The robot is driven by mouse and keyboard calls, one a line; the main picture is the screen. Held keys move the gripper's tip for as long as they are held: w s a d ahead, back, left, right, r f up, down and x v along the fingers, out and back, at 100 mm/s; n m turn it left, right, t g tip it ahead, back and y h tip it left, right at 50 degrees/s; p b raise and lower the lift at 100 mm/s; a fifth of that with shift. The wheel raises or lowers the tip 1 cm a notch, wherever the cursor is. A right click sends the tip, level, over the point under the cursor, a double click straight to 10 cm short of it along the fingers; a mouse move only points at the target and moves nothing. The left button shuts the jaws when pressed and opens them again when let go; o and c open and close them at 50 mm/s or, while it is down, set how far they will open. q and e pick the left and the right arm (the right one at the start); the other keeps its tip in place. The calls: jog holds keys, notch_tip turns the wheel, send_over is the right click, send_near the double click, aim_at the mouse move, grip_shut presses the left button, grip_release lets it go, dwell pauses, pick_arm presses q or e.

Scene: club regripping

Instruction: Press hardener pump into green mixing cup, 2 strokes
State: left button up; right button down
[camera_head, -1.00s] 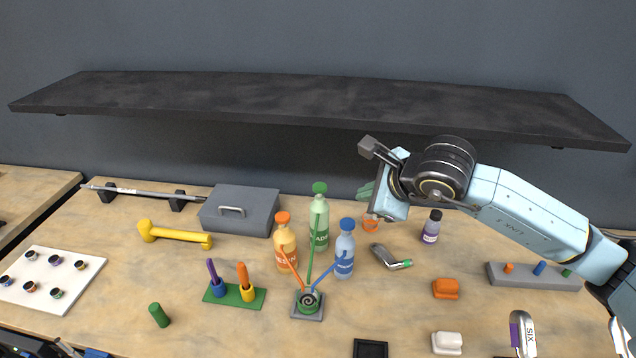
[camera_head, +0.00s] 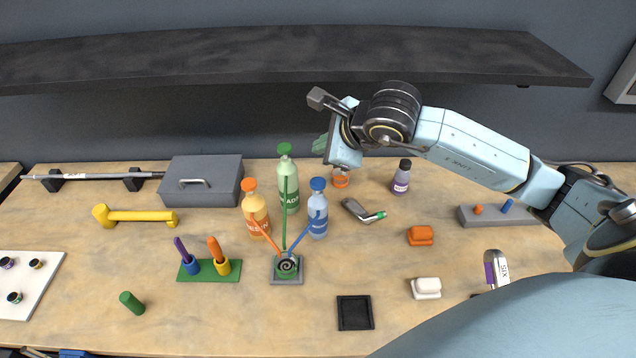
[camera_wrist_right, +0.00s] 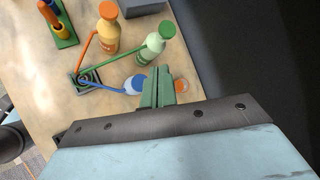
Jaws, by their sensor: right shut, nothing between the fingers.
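Three pump bottles stand in a group: an orange one (camera_head: 256,214) labelled RESIN, a green one (camera_head: 288,186) and a blue one (camera_head: 317,214). I cannot fully read the green and blue labels. A thin spout in each bottle's colour slopes down to the green mixing cup (camera_head: 288,268), which sits on a grey square base with a spiral inside. My right gripper (camera_head: 320,145) is shut and empty, above and right of the green bottle. In the right wrist view its green fingers (camera_wrist_right: 158,90) overlap the blue bottle (camera_wrist_right: 135,85). My left gripper is not in view.
A dark shelf (camera_head: 280,55) overhangs the bench.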

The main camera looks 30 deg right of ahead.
aim_at(317, 180)
notch_tip(317, 180, down, 6)
jog(key=b, duration=0.3)
jog(key=shift+b, duration=0.3)
jog(key=shift+f+b, duration=0.3)
dwell(1.4)
jog(key=shift+f+b, duration=0.4)
jog(key=shift+b, duration=0.35)
jog(key=shift+f+b, duration=1)
jog(key=shift+b, duration=0.1)
dwell(0.8)
jog(key=shift+r, duration=0.1)
jog(key=shift+r+p, duration=0.75)
jog(key=shift+r, duration=0.6)
